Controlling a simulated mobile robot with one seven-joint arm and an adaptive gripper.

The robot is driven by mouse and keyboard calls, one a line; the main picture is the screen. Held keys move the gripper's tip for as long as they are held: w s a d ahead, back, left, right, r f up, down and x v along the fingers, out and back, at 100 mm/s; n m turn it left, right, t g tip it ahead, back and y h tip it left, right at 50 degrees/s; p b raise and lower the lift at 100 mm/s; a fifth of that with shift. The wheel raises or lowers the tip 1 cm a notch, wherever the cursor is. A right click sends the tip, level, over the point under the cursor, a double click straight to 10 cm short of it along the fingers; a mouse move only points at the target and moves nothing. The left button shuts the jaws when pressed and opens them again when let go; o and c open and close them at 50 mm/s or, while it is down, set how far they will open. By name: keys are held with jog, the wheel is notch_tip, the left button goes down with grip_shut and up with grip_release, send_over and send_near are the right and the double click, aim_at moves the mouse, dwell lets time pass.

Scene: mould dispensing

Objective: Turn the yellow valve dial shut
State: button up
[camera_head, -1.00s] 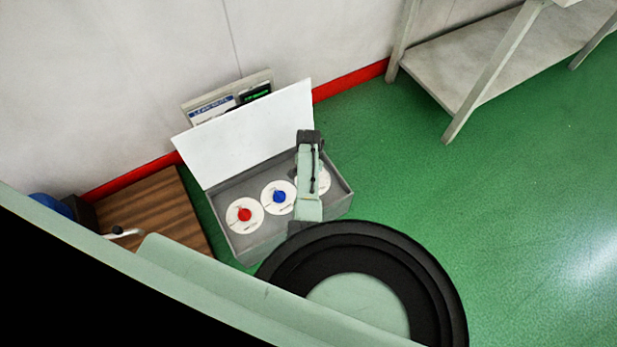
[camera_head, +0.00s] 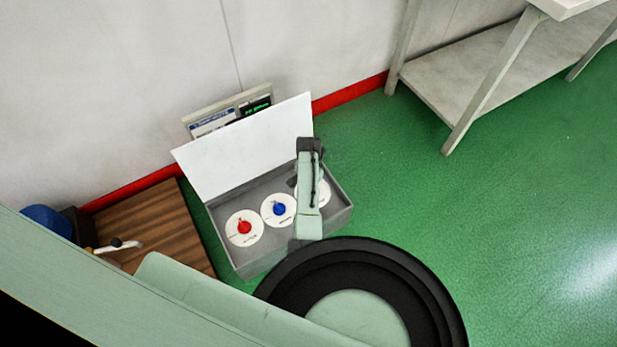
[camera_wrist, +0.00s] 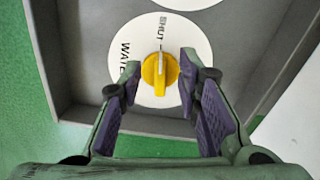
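The yellow valve dial (camera_wrist: 160,75) sits on a white round plate (camera_wrist: 150,48) marked SHUT and WATER in the wrist view. My gripper (camera_wrist: 160,66) is open, with one fingertip on each side of the dial and a gap on both sides. I cannot tell whether the fingertips reach down to the dial's height. In the head view the yellow dial is hidden behind my arm; only part of its plate (camera_head: 325,194) shows.
The plate lies in an open grey box (camera_head: 238,265) with a raised white lid (camera_head: 245,150). Red (camera_head: 244,227) and blue (camera_head: 279,209) dials sit to its left. A wooden board (camera_head: 150,225) lies left; a metal table (camera_head: 480,85) stands right. Green floor right of the box is clear.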

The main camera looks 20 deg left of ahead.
notch_tip(320, 180, up, 9)
dwell(0.3)
jog(key=shift+r, duration=0.1)
